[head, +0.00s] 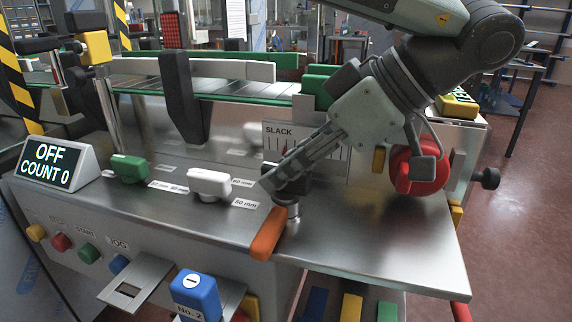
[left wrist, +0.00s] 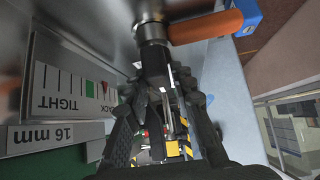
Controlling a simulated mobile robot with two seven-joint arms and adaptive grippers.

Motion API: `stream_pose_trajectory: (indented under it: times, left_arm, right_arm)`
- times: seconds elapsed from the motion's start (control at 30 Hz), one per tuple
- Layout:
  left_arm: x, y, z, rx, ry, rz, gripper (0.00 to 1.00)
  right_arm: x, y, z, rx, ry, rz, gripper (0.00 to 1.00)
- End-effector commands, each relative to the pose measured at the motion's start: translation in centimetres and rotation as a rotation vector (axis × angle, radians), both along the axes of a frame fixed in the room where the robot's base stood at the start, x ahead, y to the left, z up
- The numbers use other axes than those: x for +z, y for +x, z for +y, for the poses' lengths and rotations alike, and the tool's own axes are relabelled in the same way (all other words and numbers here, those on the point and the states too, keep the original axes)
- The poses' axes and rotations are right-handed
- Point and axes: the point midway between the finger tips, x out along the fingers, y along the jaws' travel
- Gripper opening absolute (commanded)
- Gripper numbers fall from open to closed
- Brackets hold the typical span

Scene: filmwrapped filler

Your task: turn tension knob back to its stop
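My left gripper (head: 278,182) reaches down-left from the upper right of the head view. Its fingertips are at a black knob-like collar (head: 292,187) on a short metal post at the bench's front. An orange lever handle (head: 268,233) sticks out below it. In the left wrist view the collar (left wrist: 153,60) lies at the fingertips (left wrist: 165,88), with the orange handle (left wrist: 205,27) to its right. The fingers stand apart, but whether they press on the collar is unclear. A SLACK–TIGHT gauge (left wrist: 68,90) has a red pointer by its green band, toward SLACK. My right gripper is not in view.
A large red round part (head: 428,172) stands right of the gauge, behind my gripper. White (head: 208,183) and green (head: 129,168) handles and an OFF, COUNT 0 display (head: 52,165) are to the left. The steel top (head: 390,245) is clear at front right.

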Motion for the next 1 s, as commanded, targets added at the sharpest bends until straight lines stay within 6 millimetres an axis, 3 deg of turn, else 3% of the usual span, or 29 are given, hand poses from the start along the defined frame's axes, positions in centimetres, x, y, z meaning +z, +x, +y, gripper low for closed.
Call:
stream_pose_trajectory:
  times: [0.1, 0.47, 1.0]
  left_arm:
    - [0.0, 0.0, 0.0, -0.001, 0.001, 0.000, 0.40]
    - [0.5, -0.2, -0.4, -0.001, 0.002, -0.001, 0.40]
    - [7.5, -2.9, -6.9, 0.000, 0.003, -0.004, 0.40]
  right_arm:
    - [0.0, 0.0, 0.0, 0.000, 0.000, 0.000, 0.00]
    - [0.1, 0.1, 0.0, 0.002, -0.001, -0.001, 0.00]
    - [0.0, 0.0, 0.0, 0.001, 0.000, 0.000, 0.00]
